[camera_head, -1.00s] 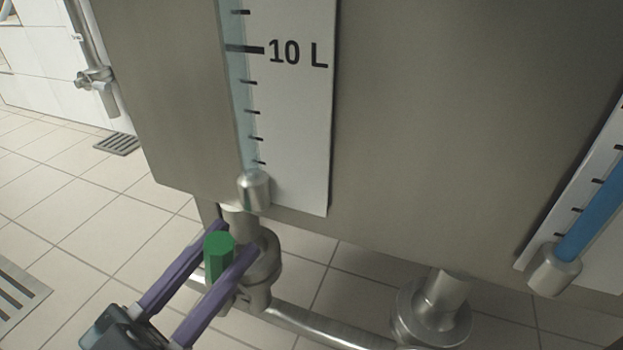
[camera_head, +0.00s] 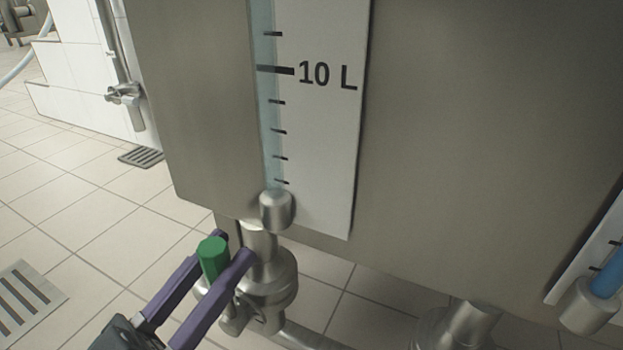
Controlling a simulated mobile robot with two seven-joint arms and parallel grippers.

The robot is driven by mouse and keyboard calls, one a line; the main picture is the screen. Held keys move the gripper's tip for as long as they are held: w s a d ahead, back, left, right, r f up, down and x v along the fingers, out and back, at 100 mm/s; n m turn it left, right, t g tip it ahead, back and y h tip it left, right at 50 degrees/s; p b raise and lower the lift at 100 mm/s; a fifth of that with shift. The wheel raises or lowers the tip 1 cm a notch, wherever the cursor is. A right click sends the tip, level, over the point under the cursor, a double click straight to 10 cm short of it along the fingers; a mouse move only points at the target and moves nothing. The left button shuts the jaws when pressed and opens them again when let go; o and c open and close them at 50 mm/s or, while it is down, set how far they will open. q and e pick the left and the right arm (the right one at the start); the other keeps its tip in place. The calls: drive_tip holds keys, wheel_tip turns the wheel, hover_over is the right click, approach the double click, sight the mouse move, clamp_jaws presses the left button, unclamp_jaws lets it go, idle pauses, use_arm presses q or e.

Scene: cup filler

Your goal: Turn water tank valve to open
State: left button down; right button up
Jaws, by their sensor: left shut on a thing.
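The water tank (camera_head: 470,140) is a large grey metal box that fills the middle and right of the view. A metal valve (camera_head: 267,280) hangs on the pipe below its lower left edge. The valve's green handle (camera_head: 213,258) stands nearly upright with a slight tilt. My left gripper (camera_head: 234,246) comes from the lower left, with its two purple fingers on either side of the green handle, shut on it. The lower part of the handle is partly hidden by the near finger. My right gripper is not in view.
A level gauge (camera_head: 272,110) marked 10 L is on the tank front, above the valve. A second gauge with blue liquid (camera_head: 609,272) is at the right edge. A metal pipe (camera_head: 300,336) runs below the tank. Tiled floor (camera_head: 110,225) with drain grates is open at left.

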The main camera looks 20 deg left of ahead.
use_arm(q)
drive_tip(key=c, duration=0.6)
unclamp_jaws()
drive_tip(key=shift+a, duration=0.1)
drive_tip(key=v, duration=1)
